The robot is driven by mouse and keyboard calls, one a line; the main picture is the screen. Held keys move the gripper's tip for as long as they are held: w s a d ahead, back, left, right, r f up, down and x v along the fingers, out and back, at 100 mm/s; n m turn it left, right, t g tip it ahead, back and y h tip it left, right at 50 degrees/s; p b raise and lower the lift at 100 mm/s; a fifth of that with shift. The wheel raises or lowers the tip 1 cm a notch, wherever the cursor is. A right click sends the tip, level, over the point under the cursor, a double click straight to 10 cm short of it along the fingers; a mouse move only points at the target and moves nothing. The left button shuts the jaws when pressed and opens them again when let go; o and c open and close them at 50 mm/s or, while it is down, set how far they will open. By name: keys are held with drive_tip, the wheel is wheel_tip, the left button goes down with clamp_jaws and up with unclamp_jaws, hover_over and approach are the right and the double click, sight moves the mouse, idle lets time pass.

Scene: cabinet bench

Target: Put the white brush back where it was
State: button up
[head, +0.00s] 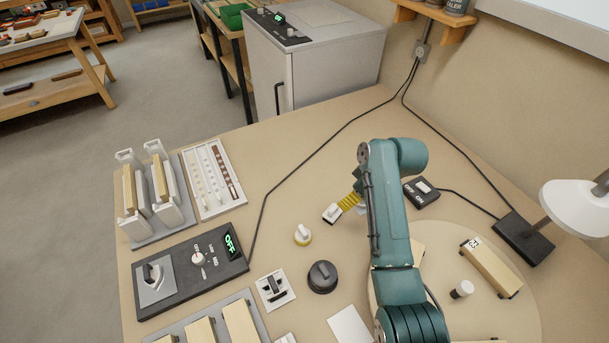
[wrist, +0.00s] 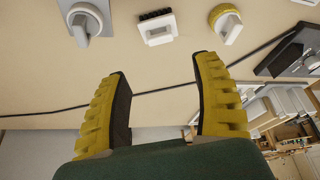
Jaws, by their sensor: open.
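A small white brush (wrist: 157,30) with a dark bristle strip lies on the bench in the wrist view, just beyond and roughly between my fingertips. In the head view the white brush (head: 331,213) is at the lower left end of my yellow fingers. My gripper (head: 348,202) is open and low over the bench. The wrist view shows my gripper (wrist: 160,68) with its two fingers apart and nothing between them. A yellow-based piece with a white handle (head: 303,234) stands to the left of the brush and also shows in the wrist view (wrist: 226,22).
A white round piece (wrist: 88,22) lies on the brush's other side. A dark round knob (head: 323,276) and a white plate with black handle (head: 273,288) stand nearer. A control panel (head: 192,268) and white rack (head: 155,194) are at left. A black cable crosses the bench.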

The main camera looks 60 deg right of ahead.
drive_tip(key=w+a+r+t+h, duration=0.2)
drive_tip(key=w+a+r+t, duration=0.1)
drive_tip(key=w+a+r, duration=0.4)
drive_tip(key=w+a+r+t+h, duration=0.1)
drive_tip(key=w+a+r+t, duration=0.15)
drive_tip(key=w+r, duration=0.4)
drive_tip(key=w+a+r+n+t, duration=0.1)
drive_tip(key=w+a+r+t, duration=0.1)
drive_tip(key=a+r, duration=0.4)
drive_tip(key=w+a+r+t, duration=0.3)
drive_tip(key=a+r, duration=0.1)
drive_tip(key=a, duration=0.3)
drive_tip(key=s+a+r+t+y, duration=0.1)
drive_tip(key=s+a+r+t, duration=0.2)
drive_tip(key=s+a+r, duration=0.2)
drive_tip(key=s+a+r+t+y, duration=0.2)
drive_tip(key=s+a+r+t, duration=0.2)
drive_tip(key=a+r, duration=0.7)
drive_tip(key=shift+s+a+r, duration=0.15)
drive_tip(key=shift+s+a, duration=0.15)
drive_tip(key=shift+s, duration=0.55)
